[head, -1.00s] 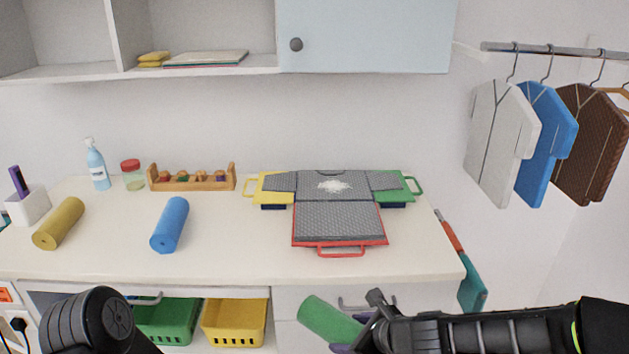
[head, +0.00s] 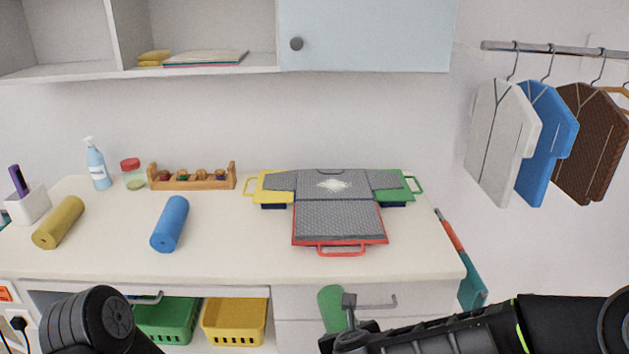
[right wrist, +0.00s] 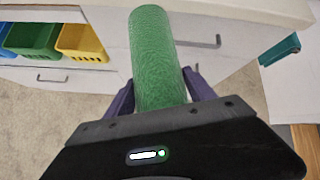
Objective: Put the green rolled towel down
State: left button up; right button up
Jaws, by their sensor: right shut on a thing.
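The green rolled towel (head: 332,308) is in front of the drawers, below the counter's front edge, at the bottom of the head view. My right gripper (head: 345,338) is shut on it. In the right wrist view the towel (right wrist: 156,60) stands out lengthwise from between the two purple fingers of the gripper (right wrist: 160,95). A blue rolled towel (head: 170,224) and a yellow rolled towel (head: 59,223) lie apart on the white counter (head: 240,245). Of my left arm only a dark link shows at the bottom left; its gripper is out of view.
A folding board with a grey shirt (head: 337,219) covers the counter's right part. A wooden rack (head: 192,179), jar (head: 132,174) and spray bottle (head: 97,165) stand at the back. Green (head: 167,320) and yellow (head: 235,322) baskets sit below. The counter between the blue towel and board is clear.

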jog(key=shift+s+a+f, duration=0.15)
jog(key=shift+f, duration=0.1)
jog(key=shift+w+d+r, duration=0.25)
jog(key=shift+d+r, duration=0.1)
jog(key=shift+r, duration=0.3)
jog(key=shift+w+d, duration=0.1)
jog(key=shift+d, duration=0.2)
jog(key=d, duration=1.2)
jog(key=shift+d, duration=0.15)
pick_arm(q)
jog(key=shift+c, duration=0.3)
